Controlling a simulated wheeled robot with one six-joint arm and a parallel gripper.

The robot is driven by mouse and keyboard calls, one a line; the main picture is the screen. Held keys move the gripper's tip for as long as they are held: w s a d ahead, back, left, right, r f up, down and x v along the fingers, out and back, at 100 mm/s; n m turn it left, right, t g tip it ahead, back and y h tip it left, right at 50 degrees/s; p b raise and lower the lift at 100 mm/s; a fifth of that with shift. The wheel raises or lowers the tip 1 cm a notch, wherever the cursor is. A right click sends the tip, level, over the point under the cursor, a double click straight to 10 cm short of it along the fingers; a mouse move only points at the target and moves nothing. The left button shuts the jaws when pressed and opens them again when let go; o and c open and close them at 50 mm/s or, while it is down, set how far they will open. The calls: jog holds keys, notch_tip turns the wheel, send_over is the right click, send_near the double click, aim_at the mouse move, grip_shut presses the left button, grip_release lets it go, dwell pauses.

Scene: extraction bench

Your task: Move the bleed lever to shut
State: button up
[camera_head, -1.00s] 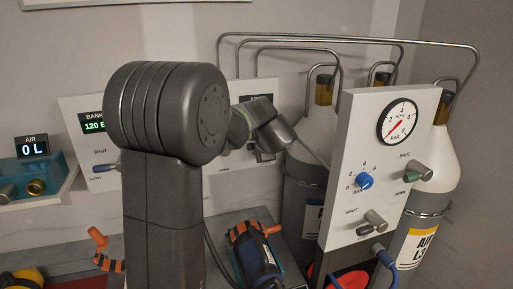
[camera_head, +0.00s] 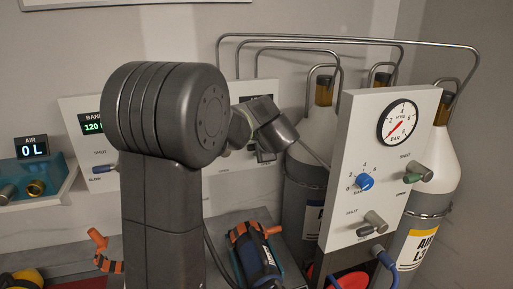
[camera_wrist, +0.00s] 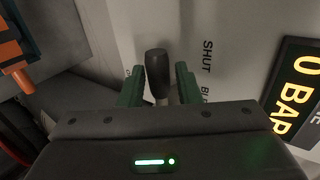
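The bleed lever (camera_wrist: 157,75) has a dark, rounded grip and shows in the wrist view beside the words SHUT and BL on a pale panel (camera_wrist: 235,30). My gripper (camera_wrist: 158,85) has two green fingers, one on each side of the lever, with a visible gap on both sides. It is open and does not appear to touch the lever. In the head view my gripper (camera_head: 265,152) is in front of the middle wall panel (camera_head: 240,178), and my arm hides the lever there.
A black display (camera_wrist: 300,90) reads 0 BAR. A white gauge panel (camera_head: 340,205) with a blue knob and levers stands close on the right, before grey cylinders (camera_head: 430,165). An orange-and-dark tool (camera_head: 255,255) lies below. The bank panel (camera_head: 75,110) is at left.

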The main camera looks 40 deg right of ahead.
jog(key=b+v, duration=0.2)
jog(key=v, duration=1.1)
jog(key=p+x, duration=0.2)
jog(key=x, duration=1.1)
jog(key=shift+w+d+f, duration=0.1)
jog(key=shift+w+f, duration=0.1)
jog(key=shift+w, duration=0.05)
jog(key=shift+s+r, duration=0.1)
jog(key=shift+s, duration=0.05)
jog(key=b+v, duration=0.2)
jog(key=v, duration=1.1)
jog(key=p+x, duration=0.2)
jog(key=x, duration=1.1)
jog(key=shift+w+f, duration=0.2)
jog(key=shift+f, duration=0.05)
jog(key=shift+s+f+n+h, duration=0.1)
jog(key=shift+f+n+h, duration=0.1)
jog(key=shift+n+h, duration=0.25)
